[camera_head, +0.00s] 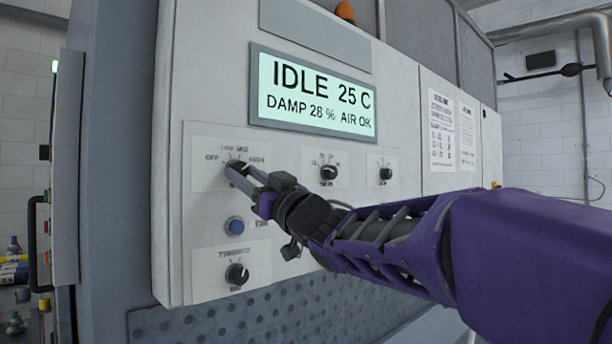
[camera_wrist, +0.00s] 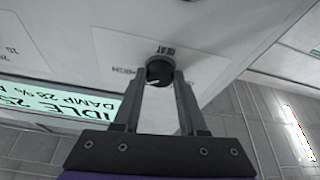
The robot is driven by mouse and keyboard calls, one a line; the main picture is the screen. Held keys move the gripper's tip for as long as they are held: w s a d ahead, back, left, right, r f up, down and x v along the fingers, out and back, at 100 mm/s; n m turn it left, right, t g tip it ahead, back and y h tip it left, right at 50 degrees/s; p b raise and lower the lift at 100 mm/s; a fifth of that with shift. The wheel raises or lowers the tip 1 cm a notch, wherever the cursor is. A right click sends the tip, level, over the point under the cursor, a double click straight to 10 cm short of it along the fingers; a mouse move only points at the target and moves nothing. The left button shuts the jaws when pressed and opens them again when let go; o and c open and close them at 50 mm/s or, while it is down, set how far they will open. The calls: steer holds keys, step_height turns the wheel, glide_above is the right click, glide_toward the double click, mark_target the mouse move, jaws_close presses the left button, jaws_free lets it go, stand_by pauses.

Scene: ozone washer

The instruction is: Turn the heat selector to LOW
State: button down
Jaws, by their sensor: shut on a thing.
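The heat selector (camera_wrist: 159,72) is a round black knob with a pale pointer line, on a white label plate. In the head view the plate (camera_head: 205,178) shows OFF, LOW, MID and HIGH around the knob, which my gripper partly hides. My gripper (camera_head: 240,171) reaches in from the right, its fingers on the knob. In the wrist view the fingers (camera_wrist: 159,84) are shut on the knob, one on each side. The word HEAT and HIGH show beside it. I cannot tell for sure which mark the pointer faces.
A display (camera_head: 313,95) above reads IDLE 25 C, DAMP 28 %, AIR OK. Two black knobs (camera_head: 328,172) (camera_head: 386,174) sit to the right. A blue button (camera_head: 235,226) and another knob (camera_head: 237,273) are below my gripper.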

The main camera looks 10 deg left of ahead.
steer(key=n+g, duration=0.1)
steer(key=n, duration=0.1)
steer(key=n+g+y+p, duration=0.1)
steer(key=n, duration=0.1)
steer(key=shift+w+d+r+n, duration=0.15)
steer(key=shift+w+n, duration=0.05)
steer(key=shift+n, duration=0.2)
steer(key=n+g+p, duration=0.1)
steer(key=n, duration=0.2)
steer(key=n+g, duration=0.2)
steer(key=n, duration=0.1)
steer(key=shift+w+d+r+y+p, duration=0.1)
steer(key=shift+r+y+p, duration=0.1)
steer(key=shift+y+p, duration=0.15)
steer(key=n+g+p, duration=0.1)
steer(key=n, duration=0.2)
steer(key=shift+r+n+g, duration=0.1)
steer(key=shift+n+g, duration=0.2)
steer(key=shift+w+d+n+g+h+p, duration=0.1)
steer(key=shift+n+g+h+p, duration=0.3)
steer(key=shift+n+p, duration=0.45)
steer(key=shift+n+g+h+p, duration=0.3)
steer(key=shift+n+h+p, duration=0.1)
steer(key=shift+n, duration=0.85)
steer(key=shift+c, duration=2.2)
jaws_free()
